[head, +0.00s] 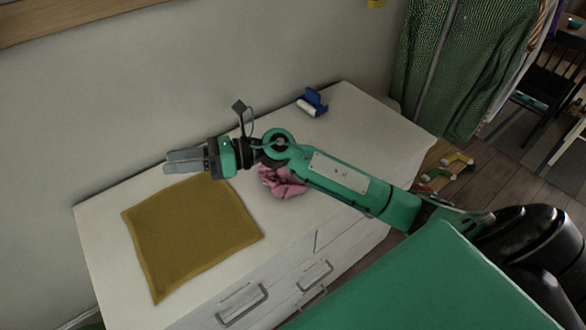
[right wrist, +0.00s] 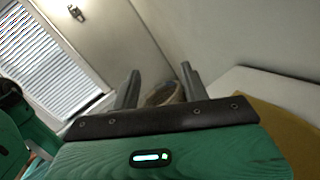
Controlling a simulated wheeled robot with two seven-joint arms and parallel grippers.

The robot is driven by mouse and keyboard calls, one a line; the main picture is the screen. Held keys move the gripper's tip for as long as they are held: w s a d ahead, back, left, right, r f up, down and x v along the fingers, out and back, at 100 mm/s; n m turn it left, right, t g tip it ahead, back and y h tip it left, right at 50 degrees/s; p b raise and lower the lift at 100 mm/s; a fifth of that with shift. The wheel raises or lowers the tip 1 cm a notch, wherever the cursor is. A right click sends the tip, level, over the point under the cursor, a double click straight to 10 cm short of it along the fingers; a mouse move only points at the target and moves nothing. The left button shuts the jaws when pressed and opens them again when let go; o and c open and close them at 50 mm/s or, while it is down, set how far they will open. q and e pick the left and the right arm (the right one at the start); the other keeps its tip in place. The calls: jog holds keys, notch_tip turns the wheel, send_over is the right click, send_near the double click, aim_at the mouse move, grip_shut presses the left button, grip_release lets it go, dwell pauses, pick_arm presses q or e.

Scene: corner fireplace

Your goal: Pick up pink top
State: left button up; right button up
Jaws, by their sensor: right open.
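The pink top (head: 284,183) lies crumpled on the white dresser (head: 350,115), just below and partly hidden by my right arm in the head view. My right gripper (head: 168,162) is open and empty. It is to the left of the pink top, above the back edge of the yellow cloth, with its fingers pointing left. In the right wrist view its two fingers (right wrist: 158,82) stand apart with nothing between them that they hold. The pink top does not show in the right wrist view. My left gripper is not in view.
A yellow cloth (head: 190,235) lies flat on the dresser's left part. A blue and white object (head: 312,103) stands near the back. The wall (head: 200,80) rises behind the dresser. Green curtain-like fabric (head: 465,60) hangs at the right. Drawer handles (head: 243,305) stick out in front.

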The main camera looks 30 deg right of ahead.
jog(key=w+d+f+n+g+h, duration=0.3)
jog(key=d+f+n+g+h, duration=0.2)
jog(key=d+f+n+h, duration=0.35)
jog(key=w+d+r+h, duration=0.1)
jog(key=d+h, duration=0.4)
jog(key=d, duration=0.6)
jog(key=w+d+r+h, duration=0.15)
jog(key=d+h, duration=0.35)
jog(key=d, duration=0.6)
jog(key=shift+n+g+y, duration=0.25)
jog(key=shift+g, duration=0.15)
jog(key=f, duration=0.2)
jog(key=f+p, duration=0.1)
jog(key=f, duration=0.4)
jog(key=shift+s+a+p, duration=0.2)
jog(key=shift+a+p, duration=0.05)
jog(key=shift+p, duration=0.05)
jog(key=f, duration=0.1)
jog(key=f+p, duration=0.1)
jog(key=f, duration=0.1)
jog(key=f+p, duration=0.1)
jog(key=shift+a+f, duration=0.35)
jog(key=shift+f, duration=0.4)
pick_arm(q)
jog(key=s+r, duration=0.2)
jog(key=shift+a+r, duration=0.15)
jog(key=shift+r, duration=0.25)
pick_arm(e)
jog(key=shift+c, duration=0.3)
